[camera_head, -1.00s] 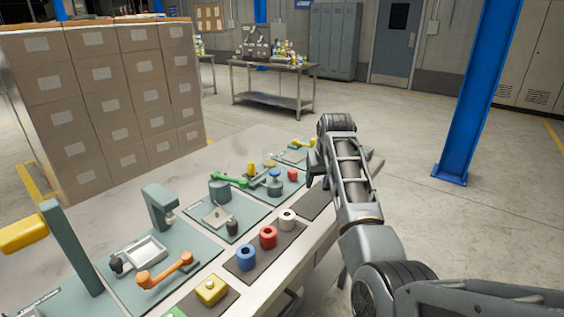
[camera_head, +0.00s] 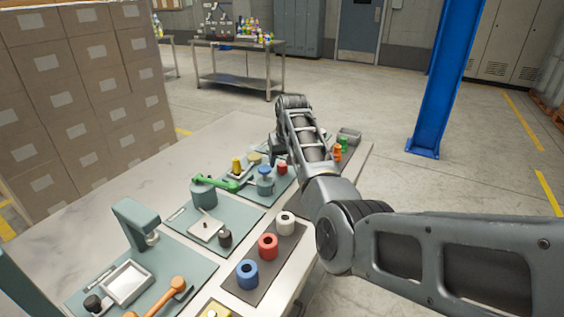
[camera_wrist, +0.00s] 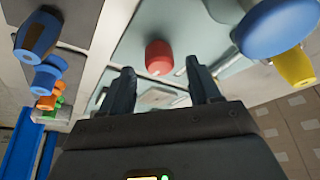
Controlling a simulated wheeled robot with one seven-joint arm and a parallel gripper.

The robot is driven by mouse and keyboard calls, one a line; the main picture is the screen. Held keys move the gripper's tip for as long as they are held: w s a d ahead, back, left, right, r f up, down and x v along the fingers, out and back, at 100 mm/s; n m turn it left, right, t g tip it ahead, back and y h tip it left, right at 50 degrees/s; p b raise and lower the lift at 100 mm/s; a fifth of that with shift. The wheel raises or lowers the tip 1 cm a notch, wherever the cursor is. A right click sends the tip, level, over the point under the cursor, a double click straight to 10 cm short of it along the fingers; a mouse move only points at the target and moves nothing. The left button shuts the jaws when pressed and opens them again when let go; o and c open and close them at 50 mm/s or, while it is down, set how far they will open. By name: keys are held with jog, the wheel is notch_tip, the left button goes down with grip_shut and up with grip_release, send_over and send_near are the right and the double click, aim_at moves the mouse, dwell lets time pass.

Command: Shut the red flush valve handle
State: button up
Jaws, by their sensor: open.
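A short red cylindrical knob (camera_head: 283,169) stands on a teal plate on the table, just right of a blue-topped fixture. It also shows in the wrist view (camera_wrist: 158,57), beyond and between the fingertips. I cannot tell for certain that this knob is the flush valve handle; no red lever shows clearly. My gripper (camera_wrist: 161,80) is open and empty, its fingers pointing towards the knob without touching it. In the head view my gripper (camera_head: 277,146) is partly hidden by my own arm, just behind the knob.
A blue knob (camera_wrist: 283,25) and a yellow knob (camera_wrist: 295,66) lie right of the fingers. A green lever (camera_head: 214,182) is left of the blue fixture. Blue (camera_head: 247,273), red (camera_head: 268,246) and white (camera_head: 285,222) spools stand nearer. Stacked cartons (camera_head: 85,95) rise beyond the table.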

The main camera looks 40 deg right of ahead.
jog(key=shift+x, duration=0.9)
jog(key=c, duration=1)
